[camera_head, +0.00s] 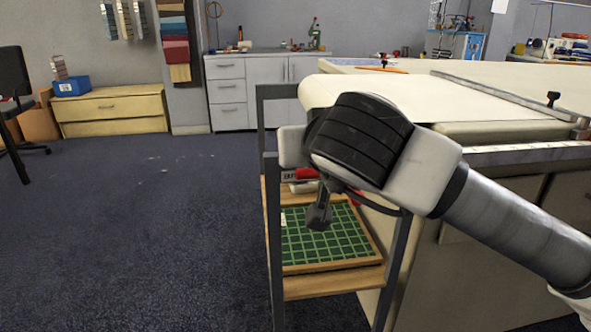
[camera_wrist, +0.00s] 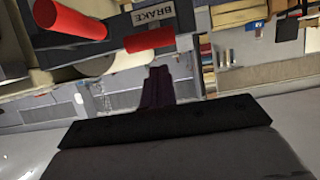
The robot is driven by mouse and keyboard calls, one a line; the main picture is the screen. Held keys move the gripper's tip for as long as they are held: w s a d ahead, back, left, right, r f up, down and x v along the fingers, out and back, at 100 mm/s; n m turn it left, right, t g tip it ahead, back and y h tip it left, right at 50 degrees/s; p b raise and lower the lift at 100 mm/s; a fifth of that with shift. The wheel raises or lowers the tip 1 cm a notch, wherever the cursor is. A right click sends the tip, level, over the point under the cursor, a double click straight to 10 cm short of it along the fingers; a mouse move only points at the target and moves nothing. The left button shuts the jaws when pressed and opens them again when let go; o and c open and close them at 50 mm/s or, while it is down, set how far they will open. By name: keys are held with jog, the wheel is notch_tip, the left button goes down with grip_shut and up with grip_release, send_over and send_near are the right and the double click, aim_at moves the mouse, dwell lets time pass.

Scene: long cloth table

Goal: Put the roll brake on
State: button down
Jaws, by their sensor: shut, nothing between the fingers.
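A plate lettered BRAKE (camera_wrist: 153,16) shows at the top of the wrist view. A short red bar (camera_wrist: 150,40) sits just below it, and a thicker red cylinder (camera_wrist: 70,20) is to its left. In the head view a red part (camera_head: 306,173) shows beside a small label under the table's end, partly hidden by my wrist. My gripper (camera_head: 319,216) points down over the shelf, its fingers closed and empty. In the wrist view my gripper (camera_wrist: 157,72) points toward the short red bar. I cannot tell whether they touch.
A cloth-covered table (camera_head: 450,98) stands at the right, with a metal rail (camera_head: 500,92) across it. A grey-framed shelf with a green cutting mat (camera_head: 325,238) is under my gripper. A wooden chest (camera_head: 110,110) stands at the back left.

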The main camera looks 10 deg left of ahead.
jog(key=b, duration=0.2)
jog(key=s+f+t+b, duration=0.1)
jog(key=b, duration=0.1)
jog(key=f+t+b, duration=0.1)
jog(key=b, duration=0.1)
jog(key=shift+s+d+f+y, duration=0.2)
jog(key=shift+d+y, duration=0.05)
jog(key=shift+y, duration=0.05)
jog(key=shift+t+b, duration=0.4)
jog(key=shift+b, duration=0.05)
jog(key=shift+r, duration=0.15)
